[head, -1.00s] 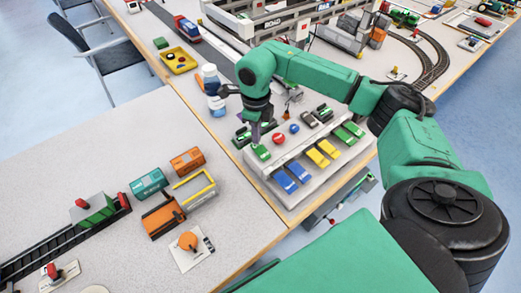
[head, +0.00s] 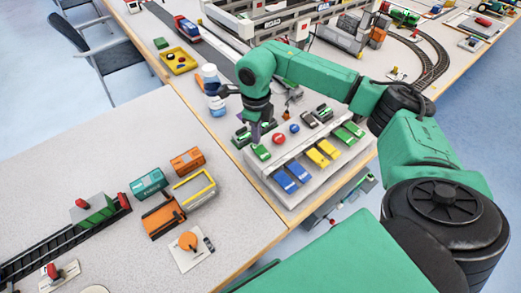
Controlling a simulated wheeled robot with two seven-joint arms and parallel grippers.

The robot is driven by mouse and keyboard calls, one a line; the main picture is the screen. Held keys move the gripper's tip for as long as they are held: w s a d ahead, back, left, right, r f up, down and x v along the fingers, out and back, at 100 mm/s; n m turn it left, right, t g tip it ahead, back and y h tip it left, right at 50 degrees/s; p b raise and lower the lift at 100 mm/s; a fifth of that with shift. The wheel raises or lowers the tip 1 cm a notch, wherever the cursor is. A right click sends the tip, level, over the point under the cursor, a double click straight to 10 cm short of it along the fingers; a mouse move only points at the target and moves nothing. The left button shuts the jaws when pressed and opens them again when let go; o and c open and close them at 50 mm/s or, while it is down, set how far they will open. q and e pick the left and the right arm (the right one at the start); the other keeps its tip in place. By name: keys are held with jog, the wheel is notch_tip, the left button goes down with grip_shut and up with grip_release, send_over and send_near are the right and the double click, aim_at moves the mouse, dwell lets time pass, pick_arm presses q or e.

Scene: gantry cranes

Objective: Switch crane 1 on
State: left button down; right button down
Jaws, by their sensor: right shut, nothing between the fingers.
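The grey sloped control panel (head: 298,197) stands near the table corner. It carries blue levers (head: 285,182), yellow levers (head: 317,158) and green levers (head: 341,137). Its upper row has a green switch (head: 262,152), a red button (head: 278,139), a blue button (head: 294,129) and dark switches (head: 309,119). My right gripper (head: 255,139) points down at the left end of this row, shut and empty, just above or at the green switch. I cannot tell if it touches. Gantry crane beams (head: 290,29) marked ROAD and RAIL stand behind. No crane number is readable. My left gripper is out of view.
A blue and white bottle-like object (head: 211,84) stands left of my right gripper. A yellow tray (head: 180,61) lies farther back. The left table holds a teal container (head: 149,183), an orange container (head: 187,161) and a toy track (head: 60,245). A curved track (head: 430,68) lies at right.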

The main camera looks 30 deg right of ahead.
jog(key=shift+f+b, duration=0.8)
jog(key=shift+f, duration=0.25)
dwell(0.5)
notch_tip(320, 180, up, 7)
jog(key=p, duration=0.5)
jog(key=shift+r, duration=0.15)
dwell(0.4)
